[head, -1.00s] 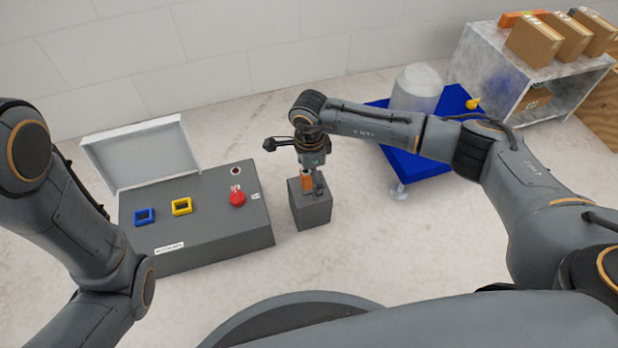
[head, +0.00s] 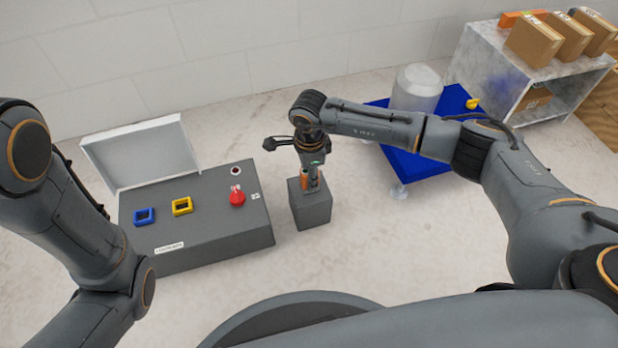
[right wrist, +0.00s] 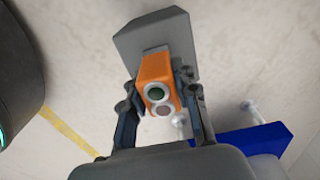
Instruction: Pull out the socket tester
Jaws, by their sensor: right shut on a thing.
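The orange socket tester (right wrist: 155,70) shows in the right wrist view, with a green and a reddish round face on its end. In the head view a bit of its orange side (head: 304,184) shows at the top of a grey block (head: 312,212). My right gripper (head: 313,183) points down over the block and is shut on the tester; in the right wrist view its fingers (right wrist: 160,88) sit on both sides of it. The tester's far end meets the block (right wrist: 150,35); I cannot tell how deep it sits. My left gripper is out of view; only its arm shows.
A grey box (head: 215,235) with an open white lid, blue and yellow square frames and a red knob stands left of the block. A blue cart (head: 420,170) with a whitish container stands behind right. A shelf with cardboard boxes (head: 535,42) is farther back.

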